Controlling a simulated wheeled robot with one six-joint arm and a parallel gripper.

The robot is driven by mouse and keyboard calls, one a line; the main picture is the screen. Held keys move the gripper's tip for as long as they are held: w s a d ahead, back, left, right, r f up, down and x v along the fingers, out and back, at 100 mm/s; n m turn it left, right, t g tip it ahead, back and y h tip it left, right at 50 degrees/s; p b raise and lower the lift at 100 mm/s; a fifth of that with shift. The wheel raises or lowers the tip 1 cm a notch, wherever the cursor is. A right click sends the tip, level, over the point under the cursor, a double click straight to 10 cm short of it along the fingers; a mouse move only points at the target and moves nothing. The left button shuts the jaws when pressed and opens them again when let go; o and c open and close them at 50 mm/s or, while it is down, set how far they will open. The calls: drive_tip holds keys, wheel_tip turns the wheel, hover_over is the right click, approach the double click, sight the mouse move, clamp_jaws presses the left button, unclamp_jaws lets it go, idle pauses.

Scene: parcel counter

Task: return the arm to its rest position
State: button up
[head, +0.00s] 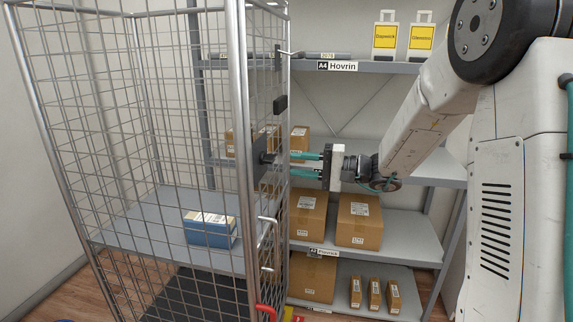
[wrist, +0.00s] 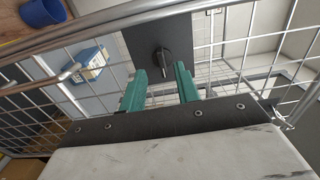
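My arm reaches in from the right in the head view, with its white links above and beside the shelves. My gripper (head: 291,164) points left at the dark latch plate (head: 262,178) on the wire cage. Its two teal fingers are apart with nothing between them. In the wrist view my gripper (wrist: 160,71) is open, and the black knob (wrist: 162,58) on the plate lies just beyond the fingertips. The fingers look clear of the knob, but the exact gap is hard to judge.
The wire roll cage (head: 237,110) stands close at left with a blue parcel (head: 209,231) on its shelf. Behind are grey shelves (head: 415,237) with brown cartons (head: 359,222) and two yellow-labelled bags (head: 387,40). A blue bin (wrist: 43,14) shows in the wrist view.

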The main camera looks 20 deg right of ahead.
drive_tip(key=shift+s+d, duration=0.2)
drive_tip(key=shift+d, duration=0.1)
drive_tip(key=s+a+f+g+h, duration=0.1)
drive_tip(key=s+f+g+h, duration=0.15)
drive_tip(key=s, duration=0.35)
drive_tip(key=s+a+f+n+g+h, duration=0.1)
drive_tip(key=s+a+g, duration=0.1)
drive_tip(key=s+g, duration=0.25)
drive_tip(key=s+a+f+g+h, duration=0.1)
drive_tip(key=s+f+g, duration=0.1)
drive_tip(key=s, duration=0.5)
drive_tip(key=s+d+r+n+h, duration=0.1)
drive_tip(key=s+d+n+h, duration=0.1)
drive_tip(key=s+h, duration=0.3)
drive_tip(key=s+d+r+n+t+h, duration=0.1)
drive_tip(key=s+h, duration=0.5)
drive_tip(key=s, duration=0.8)
drive_tip(key=shift+d+r+n, duration=0.75)
drive_tip(key=shift+d+n, duration=0.15)
drive_tip(key=shift+d, duration=0.25)
